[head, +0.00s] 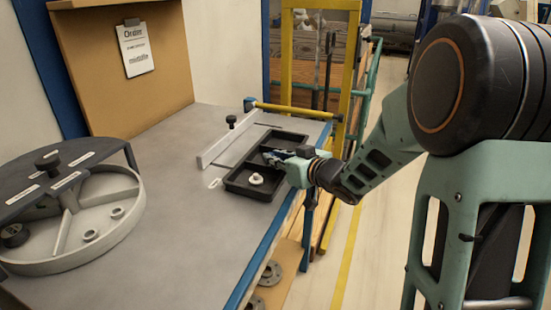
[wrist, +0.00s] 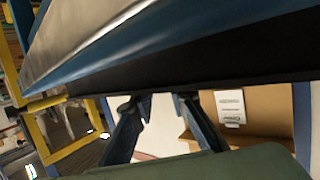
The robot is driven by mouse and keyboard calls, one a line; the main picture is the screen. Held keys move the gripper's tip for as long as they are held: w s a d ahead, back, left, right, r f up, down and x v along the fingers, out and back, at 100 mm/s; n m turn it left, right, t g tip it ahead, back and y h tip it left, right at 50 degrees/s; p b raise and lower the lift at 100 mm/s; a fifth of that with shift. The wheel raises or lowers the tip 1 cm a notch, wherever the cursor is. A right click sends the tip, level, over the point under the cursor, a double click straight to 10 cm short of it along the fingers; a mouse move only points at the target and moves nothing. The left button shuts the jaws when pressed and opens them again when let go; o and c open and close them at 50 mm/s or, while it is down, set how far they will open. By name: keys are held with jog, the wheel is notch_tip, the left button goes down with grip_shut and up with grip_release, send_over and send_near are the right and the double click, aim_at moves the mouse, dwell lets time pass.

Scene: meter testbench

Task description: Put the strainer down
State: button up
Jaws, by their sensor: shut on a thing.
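My gripper (head: 274,156) is over the black tray (head: 232,187) on the bench, near the tray's right side. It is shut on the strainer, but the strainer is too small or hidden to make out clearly. In the wrist view the two dark fingers (wrist: 155,101) stand apart and their tips reach a broad dark band. I cannot tell what lies between the tips. A small pale round part (head: 256,179) lies in the tray's near compartment, just left of the gripper and apart from it.
A round grey spoked fixture (head: 100,232) with a dark cover stands at the bench's left. A pale rail (head: 228,143) runs behind the tray. The bench's blue edge (head: 268,248) is close on the right. The middle of the bench (head: 170,175) is clear.

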jog(key=shift+f, duration=0.25)
jog(key=o, duration=0.5)
jog(key=shift+c, duration=0.2)
jog(key=shift+r, duration=0.1)
jog(key=shift+r, duration=0.15)
jog(key=p+v, duration=0.3)
jog(key=v, duration=0.8)
jog(key=shift+s+d+r, duration=0.1)
jog(key=shift+r, duration=0.1)
jog(key=shift+s+d, duration=0.2)
jog(key=shift+s, duration=0.15)
jog(key=shift+w, duration=0.1)
